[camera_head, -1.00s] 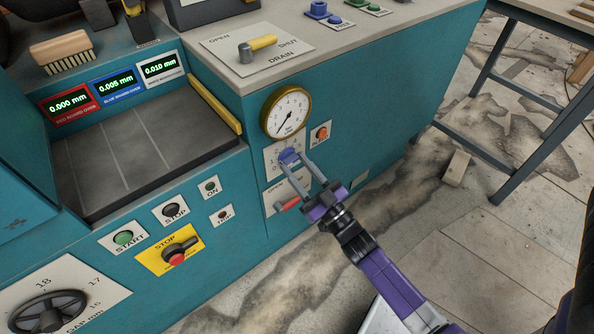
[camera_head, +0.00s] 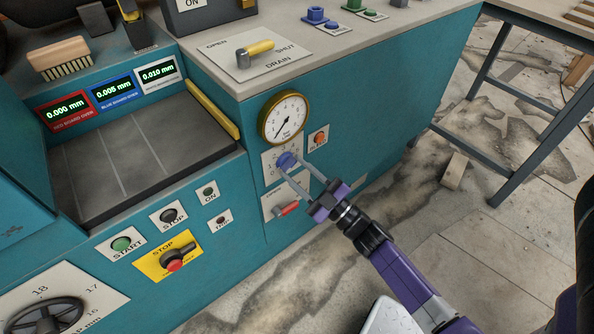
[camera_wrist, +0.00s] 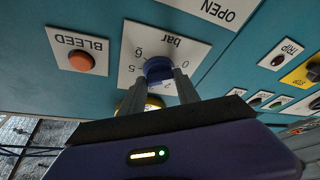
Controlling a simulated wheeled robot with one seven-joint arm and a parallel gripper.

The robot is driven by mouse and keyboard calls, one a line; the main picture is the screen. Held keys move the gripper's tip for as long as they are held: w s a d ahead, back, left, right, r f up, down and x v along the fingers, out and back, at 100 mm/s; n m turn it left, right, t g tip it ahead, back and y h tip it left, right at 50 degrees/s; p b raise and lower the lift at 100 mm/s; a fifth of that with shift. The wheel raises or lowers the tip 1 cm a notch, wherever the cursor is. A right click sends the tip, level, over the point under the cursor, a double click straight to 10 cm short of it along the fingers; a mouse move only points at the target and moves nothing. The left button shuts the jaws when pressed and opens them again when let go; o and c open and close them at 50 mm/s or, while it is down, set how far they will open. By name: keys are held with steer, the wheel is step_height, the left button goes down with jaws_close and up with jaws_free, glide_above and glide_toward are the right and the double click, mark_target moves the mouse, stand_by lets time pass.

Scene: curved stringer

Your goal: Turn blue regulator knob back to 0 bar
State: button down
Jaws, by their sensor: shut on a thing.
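The blue regulator knob (camera_head: 286,160) sits on a white scale plate on the teal machine front, below the round pressure gauge (camera_head: 285,118). My gripper (camera_head: 294,168) is shut on the knob, with one finger on each side. In the wrist view the knob (camera_wrist: 158,70) shows between the two fingertips (camera_wrist: 158,85). The gauge needle points to the lower left.
The orange bleed button (camera_head: 320,138) is right of the plate. A red-handled lever (camera_head: 288,208) on an "OPEN" plate is just below my gripper. The yellow drain handle (camera_head: 262,47) is on the top.

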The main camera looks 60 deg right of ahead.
steer(key=shift+f, duration=0.15)
steer(key=c, duration=0.9)
jaws_free()
steer(key=shift+v, duration=3.9)
